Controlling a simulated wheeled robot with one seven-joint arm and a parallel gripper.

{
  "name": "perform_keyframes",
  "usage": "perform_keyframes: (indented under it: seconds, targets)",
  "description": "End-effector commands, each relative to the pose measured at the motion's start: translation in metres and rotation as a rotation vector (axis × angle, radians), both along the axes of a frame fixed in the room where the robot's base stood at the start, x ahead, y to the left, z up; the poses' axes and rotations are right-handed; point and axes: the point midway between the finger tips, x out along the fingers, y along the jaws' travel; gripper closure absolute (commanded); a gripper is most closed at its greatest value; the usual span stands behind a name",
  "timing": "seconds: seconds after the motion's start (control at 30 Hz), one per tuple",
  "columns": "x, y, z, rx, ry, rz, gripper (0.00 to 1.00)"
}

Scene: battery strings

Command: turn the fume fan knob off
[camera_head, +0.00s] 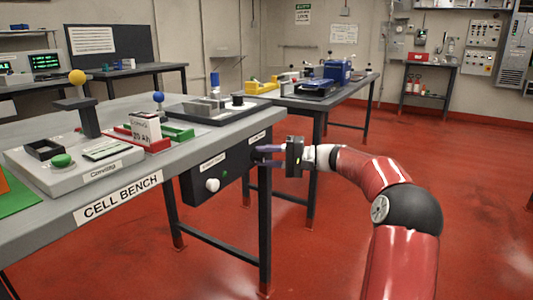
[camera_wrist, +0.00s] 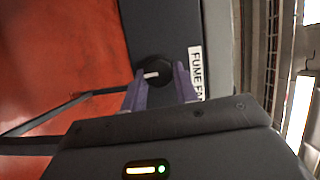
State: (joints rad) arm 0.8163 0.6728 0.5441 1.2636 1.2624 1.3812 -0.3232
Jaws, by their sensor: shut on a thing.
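The fume fan knob (camera_wrist: 153,67) is a round black knob with a white pointer mark, on a dark panel (camera_wrist: 178,22) beside the white FUME FAN label (camera_wrist: 196,72). In the wrist view the white mark lies roughly level across the picture. My gripper (camera_wrist: 159,74) has its two purple fingers on either side of the knob and is shut on it. In the head view my gripper (camera_head: 262,155) reaches the right end of the dark panel (camera_head: 237,165) under the bench front. The knob is mostly hidden there by the fingers.
A white knob (camera_head: 212,185) and a small green light (camera_head: 224,173) are on the same panel, to the left. The cell bench (camera_head: 60,213) carries trays and fixtures above. A bench leg (camera_head: 264,230) stands just below my gripper. The red floor to the right is open.

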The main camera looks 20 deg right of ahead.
Motion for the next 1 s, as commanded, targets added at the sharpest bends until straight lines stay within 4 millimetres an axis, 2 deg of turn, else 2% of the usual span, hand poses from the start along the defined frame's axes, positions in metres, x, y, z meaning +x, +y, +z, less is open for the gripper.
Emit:
perform_keyframes:
  seconds: [0.67, 0.7, 0.87, 1.0]
  targets:
    - [0.0005, -0.0008, -0.0008, 0.051, 0.043, -0.003, 0.93]
    - [0.0005, -0.0008, -0.0008, 0.051, 0.043, -0.003, 0.69]
    - [0.0004, -0.0006, -0.0009, 0.051, 0.043, -0.002, 0.49]
    - [0.0003, -0.0004, -0.0008, 0.051, 0.043, -0.002, 0.49]
